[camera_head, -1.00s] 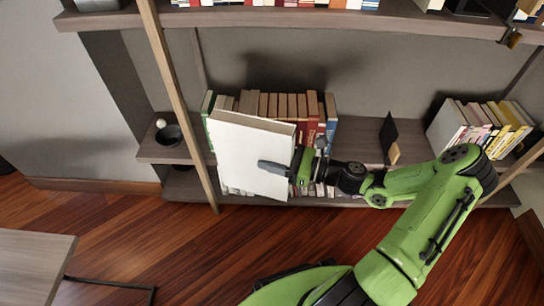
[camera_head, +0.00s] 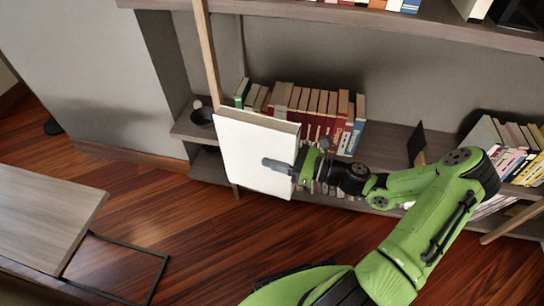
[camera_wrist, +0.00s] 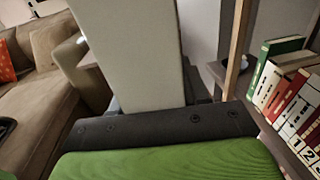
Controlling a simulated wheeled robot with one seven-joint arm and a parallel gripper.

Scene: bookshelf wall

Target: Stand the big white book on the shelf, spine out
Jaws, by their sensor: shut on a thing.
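The big white book (camera_head: 256,150) is held upright, slightly tilted, in front of the shelf in the head view. Its broad white cover faces the camera. My gripper (camera_head: 282,166) is shut on its right edge, with one dark finger lying across the cover. In the wrist view the book (camera_wrist: 133,50) rises as a pale slab beyond my dark gripper (camera_wrist: 160,122). The shelf (camera_head: 385,143) behind holds a row of books (camera_head: 315,106), partly hidden by the white book. I cannot tell which book edge is the spine.
A wooden post (camera_head: 205,45) stands left of the row, near a dark bowl (camera_head: 203,116). A dark bookend (camera_head: 416,142) stands right of the row, with bare shelf between. More books (camera_head: 510,150) are at far right. A table (camera_head: 45,215) is at lower left.

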